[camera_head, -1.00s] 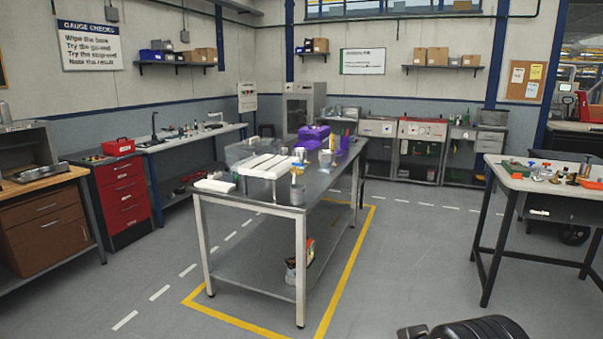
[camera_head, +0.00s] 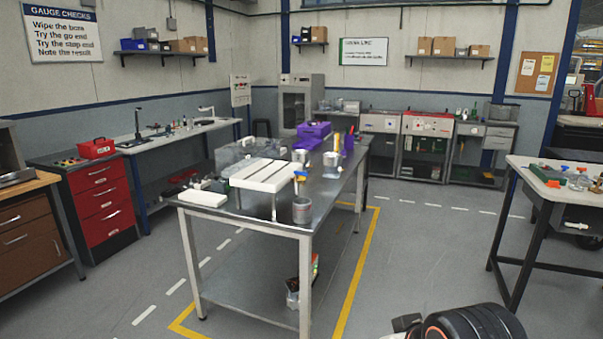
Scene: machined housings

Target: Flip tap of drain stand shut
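The drain stand appears to be the white slotted rack (camera_head: 264,174) on thin legs, standing near the front end of the central metal table (camera_head: 330,198). At its right front corner is a small yellow and blue fitting (camera_head: 299,178), which looks like the tap. It is too small to tell whether its handle is open or shut. A grey cup (camera_head: 302,210) stands on the table below the fitting. A dark rounded part of my arm shows at the bottom right edge. My gripper is not in view.
A white block (camera_head: 203,197), a clear bin (camera_head: 237,153), a purple case (camera_head: 314,134) and metal cups share the tabletop. A yellow floor line (camera_head: 354,284) borders the table. A workbench (camera_head: 552,180) stands at right, a red drawer cabinet (camera_head: 100,196) at left. Floor in front is clear.

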